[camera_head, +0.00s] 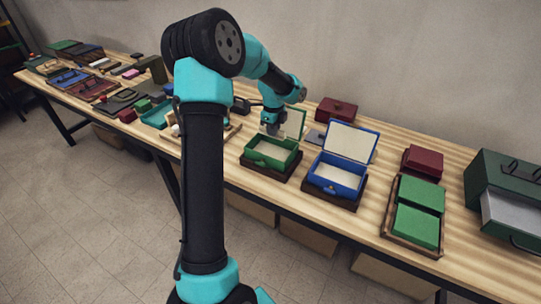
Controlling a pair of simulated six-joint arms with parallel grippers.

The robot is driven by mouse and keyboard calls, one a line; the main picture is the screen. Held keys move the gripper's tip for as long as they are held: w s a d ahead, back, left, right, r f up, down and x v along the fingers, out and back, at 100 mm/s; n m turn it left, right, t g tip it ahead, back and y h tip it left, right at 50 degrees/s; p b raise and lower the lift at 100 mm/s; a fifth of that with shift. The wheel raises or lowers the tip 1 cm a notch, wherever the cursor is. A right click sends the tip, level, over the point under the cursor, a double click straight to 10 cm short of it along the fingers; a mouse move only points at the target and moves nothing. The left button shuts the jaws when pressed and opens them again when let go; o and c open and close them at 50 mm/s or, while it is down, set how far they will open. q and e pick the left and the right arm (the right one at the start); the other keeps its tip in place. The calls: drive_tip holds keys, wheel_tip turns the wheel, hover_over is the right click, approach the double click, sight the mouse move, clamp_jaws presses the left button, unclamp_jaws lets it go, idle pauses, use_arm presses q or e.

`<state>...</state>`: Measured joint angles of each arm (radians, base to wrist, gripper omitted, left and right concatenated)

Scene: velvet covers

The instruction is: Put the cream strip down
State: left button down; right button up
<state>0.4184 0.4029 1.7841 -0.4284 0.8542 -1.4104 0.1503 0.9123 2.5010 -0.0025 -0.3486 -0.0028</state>
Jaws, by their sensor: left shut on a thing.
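My left gripper (271,128) is at the green box (270,154), just in front of its raised lid (292,123). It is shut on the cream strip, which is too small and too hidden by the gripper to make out. The green box is open, with a cream inside, and sits on a dark brown base. My left arm crosses the middle of the view and hides part of the table. My right gripper is not in view.
A blue box (336,180) with its lid up stands right of the green box. Farther right are a tray (388,219) with green blocks, a maroon box (422,161) and a large dark green case (507,190). Many small items crowd the table's left end. Bare wood (455,238) shows at the right.

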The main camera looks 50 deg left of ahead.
use_arm(q)
hover_over(273, 155)
drive_tip(key=shift+f, duration=3.1)
drive_tip(key=shift+s+f, duration=0.1)
drive_tip(key=shift+f, duration=1.8)
drive_tip(key=shift+f, duration=0.15)
drive_tip(key=c, duration=1.2)
unclamp_jaws()
wheel_tip(273, 155, up, 12)
drive_tip(key=shift+r, duration=0.2)
